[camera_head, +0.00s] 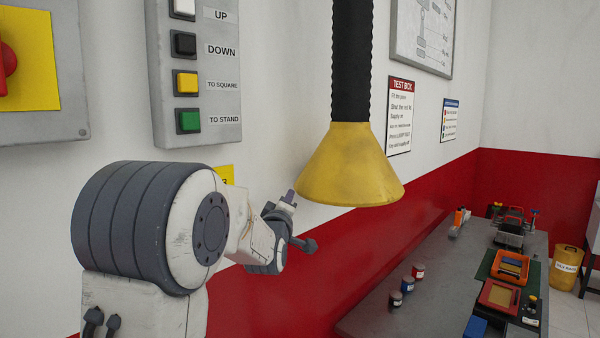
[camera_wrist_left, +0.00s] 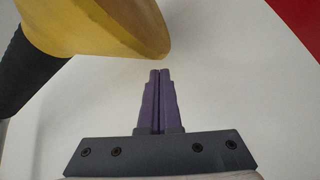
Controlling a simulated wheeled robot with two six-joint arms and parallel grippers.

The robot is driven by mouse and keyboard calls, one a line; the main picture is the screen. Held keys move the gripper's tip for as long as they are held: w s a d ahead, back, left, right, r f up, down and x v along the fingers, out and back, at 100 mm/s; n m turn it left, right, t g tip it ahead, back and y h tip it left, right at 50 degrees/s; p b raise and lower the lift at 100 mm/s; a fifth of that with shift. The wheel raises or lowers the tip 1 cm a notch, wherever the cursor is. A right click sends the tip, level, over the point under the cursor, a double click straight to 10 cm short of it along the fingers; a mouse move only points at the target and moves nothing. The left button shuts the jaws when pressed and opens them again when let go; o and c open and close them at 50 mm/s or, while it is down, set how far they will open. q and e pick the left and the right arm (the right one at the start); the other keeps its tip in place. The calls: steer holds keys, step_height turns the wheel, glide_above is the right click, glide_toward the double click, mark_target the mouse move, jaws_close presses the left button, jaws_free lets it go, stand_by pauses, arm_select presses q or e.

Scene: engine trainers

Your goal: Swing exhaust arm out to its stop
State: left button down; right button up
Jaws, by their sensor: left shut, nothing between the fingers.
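The exhaust arm hangs from above in the head view as a black ribbed hose (camera_head: 352,60) ending in a yellow cone-shaped hood (camera_head: 348,172). My left gripper (camera_head: 288,196) is just left of the hood's lower rim. In the left wrist view the yellow hood (camera_wrist_left: 105,25) and black hose (camera_wrist_left: 25,70) fill the upper left. The purple fingers (camera_wrist_left: 160,75) are closed together with nothing between them. Their tips are close to the hood's rim, with a small gap visible in that view. My right gripper is not in view.
A control panel (camera_head: 230,90) with labelled buttons and a yellow plate with a red switch (camera_head: 28,60) are on the wall at left. A grey workbench (camera_head: 420,315) with small cans (camera_head: 408,285) and trays (camera_head: 500,296) stands below right.

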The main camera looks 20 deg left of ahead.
arm_select(q)
steer(key=p+x, duration=0.3)
steer(key=x, duration=0.2)
steer(key=p+x, duration=0.4)
steer(key=x, duration=0.2)
steer(key=shift+s+a+r, duration=0.15)
steer(key=shift+a+r, duration=0.05)
steer(key=shift+r, duration=0.05)
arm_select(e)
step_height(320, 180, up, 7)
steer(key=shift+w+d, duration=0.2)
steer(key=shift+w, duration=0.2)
arm_select(q)
steer(key=shift+d, duration=0.1)
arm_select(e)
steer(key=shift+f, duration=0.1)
